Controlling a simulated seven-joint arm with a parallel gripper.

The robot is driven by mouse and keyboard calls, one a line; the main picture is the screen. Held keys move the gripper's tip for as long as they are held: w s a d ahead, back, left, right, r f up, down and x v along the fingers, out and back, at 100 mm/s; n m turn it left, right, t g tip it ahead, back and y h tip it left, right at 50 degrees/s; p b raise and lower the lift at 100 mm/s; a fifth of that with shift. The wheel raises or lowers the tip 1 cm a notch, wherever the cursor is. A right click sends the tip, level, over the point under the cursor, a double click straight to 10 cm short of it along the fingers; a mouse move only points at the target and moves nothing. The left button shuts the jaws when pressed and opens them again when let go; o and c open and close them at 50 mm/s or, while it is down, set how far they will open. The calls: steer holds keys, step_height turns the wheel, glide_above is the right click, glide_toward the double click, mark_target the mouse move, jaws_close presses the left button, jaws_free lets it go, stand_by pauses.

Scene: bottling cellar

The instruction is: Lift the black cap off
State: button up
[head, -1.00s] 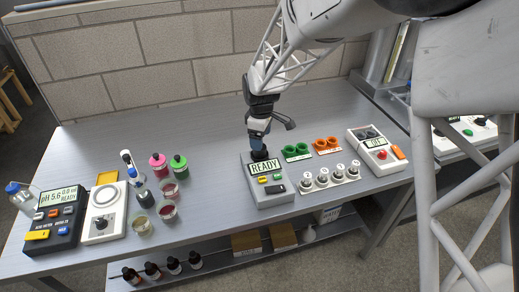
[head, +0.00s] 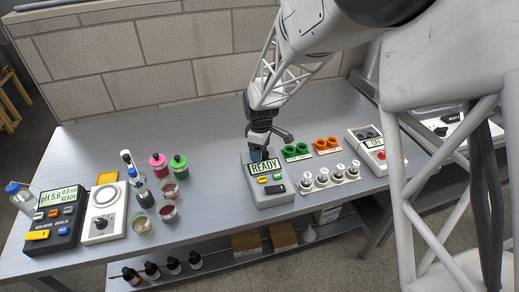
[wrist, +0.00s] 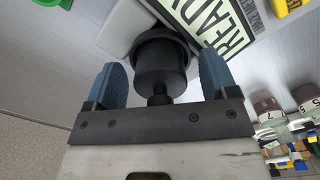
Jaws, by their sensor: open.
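The black cap (wrist: 161,62) sits on the grey instrument with the READY display (head: 270,188), at its back left corner. It has a wide rim and a narrower stem toward my gripper. My gripper (wrist: 160,80) is open, with one blue finger on each side of the cap and a visible gap on both sides. In the head view my gripper (head: 259,152) is low over the back of the instrument and largely hides the cap.
Pink (head: 158,165) and green (head: 179,166) bottles and several jars stand left. The table's back left is clear.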

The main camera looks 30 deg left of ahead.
stand_by(0.3)
steer(key=c, duration=1)
steer(key=shift+r, duration=0.2)
steer(key=shift+r, duration=0.6)
step_height(320, 180, up, 2)
steer(key=shift+r, duration=0.1)
steer(key=s+d, duration=0.3)
steer(key=s, duration=0.1)
steer(key=s+d+r, duration=0.1)
steer(key=s+d, duration=0.6)
steer(key=s, duration=0.1)
steer(key=shift+d+r, duration=0.15)
steer(key=shift+d, duration=0.2)
